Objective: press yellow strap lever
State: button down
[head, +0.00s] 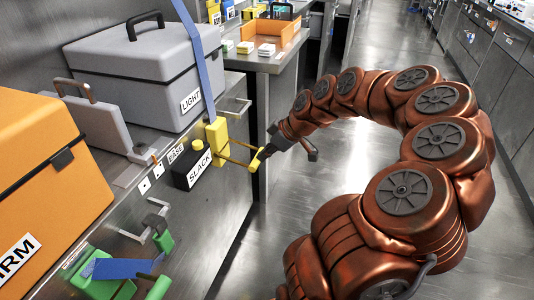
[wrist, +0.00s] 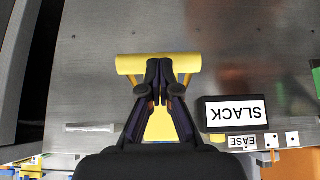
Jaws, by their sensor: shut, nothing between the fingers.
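The yellow strap lever (head: 257,160) sticks out from a yellow housing (head: 217,143) on the bench edge, on two thin arms. A blue strap (head: 206,60) runs up from the housing over the grey case marked LIGHT. My gripper (head: 268,153) is at the lever's outer end. In the wrist view the lever's yellow crossbar (wrist: 130,64) lies across the tips of my gripper (wrist: 160,68), which are together with nothing held between them. The tips overlap the bar's middle; I cannot tell whether they touch it. Part of the lever is hidden behind my fingers.
A black block marked SLACK (head: 194,170) with a yellow button stands beside the housing; it also shows in the wrist view (wrist: 203,114). The grey LIGHT case (head: 140,75) and an orange case (head: 40,170) stand on the bench. Green-and-blue hardware (head: 120,268) sits below. The aisle floor (head: 350,165) is open at right.

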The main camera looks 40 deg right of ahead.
jog(key=shift+f+b, duration=0.85)
jog(key=shift+f, duration=0.5)
jog(key=s+d+f+p+v, duration=0.1)
jog(key=s+f+v, duration=0.1)
jog(key=v, duration=1.1)
jog(key=shift+s+d+r, duration=0.2)
jog(key=shift+s+r, duration=0.05)
dwell(0.3)
